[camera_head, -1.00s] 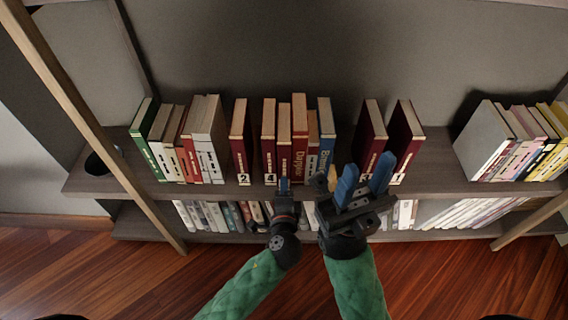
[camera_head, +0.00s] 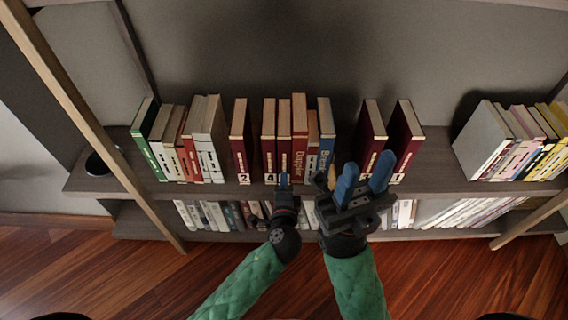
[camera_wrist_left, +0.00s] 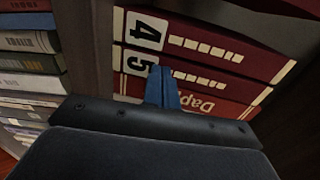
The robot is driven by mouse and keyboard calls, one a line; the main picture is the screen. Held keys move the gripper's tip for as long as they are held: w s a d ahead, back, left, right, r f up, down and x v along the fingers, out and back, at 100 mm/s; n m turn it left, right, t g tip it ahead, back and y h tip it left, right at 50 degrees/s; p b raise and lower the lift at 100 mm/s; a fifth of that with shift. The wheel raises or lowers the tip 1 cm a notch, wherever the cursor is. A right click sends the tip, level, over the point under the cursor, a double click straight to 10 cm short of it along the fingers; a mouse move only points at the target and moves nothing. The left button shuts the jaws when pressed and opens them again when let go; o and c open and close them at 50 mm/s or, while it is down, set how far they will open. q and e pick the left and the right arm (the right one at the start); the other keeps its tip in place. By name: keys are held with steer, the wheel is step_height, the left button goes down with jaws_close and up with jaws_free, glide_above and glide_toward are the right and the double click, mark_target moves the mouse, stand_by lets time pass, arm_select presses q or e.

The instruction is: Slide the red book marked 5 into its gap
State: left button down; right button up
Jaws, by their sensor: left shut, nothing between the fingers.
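The red book marked 5 (camera_head: 284,135) stands upright in the middle of the upper shelf, between the red book marked 4 (camera_head: 268,140) and a taller red book (camera_head: 299,125). Its spine with the 5 also shows in the left wrist view (camera_wrist_left: 195,79). My left gripper (camera_head: 283,180) is shut and empty, its blue fingertips (camera_wrist_left: 161,78) at the lower spine of book 5, covering part of it. Whether they touch it I cannot tell. My right gripper (camera_head: 364,178) is open and empty, in front of the shelf to the right.
A blue book (camera_head: 326,135) stands right of the middle group. A red book marked 2 (camera_head: 240,145) stands apart on the left, and two dark red books (camera_head: 405,140) on the right. More books fill the lower shelf (camera_head: 445,215). Wooden posts (camera_head: 95,125) slant at the sides.

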arm_select(q)
steer(key=shift+s, duration=1.95)
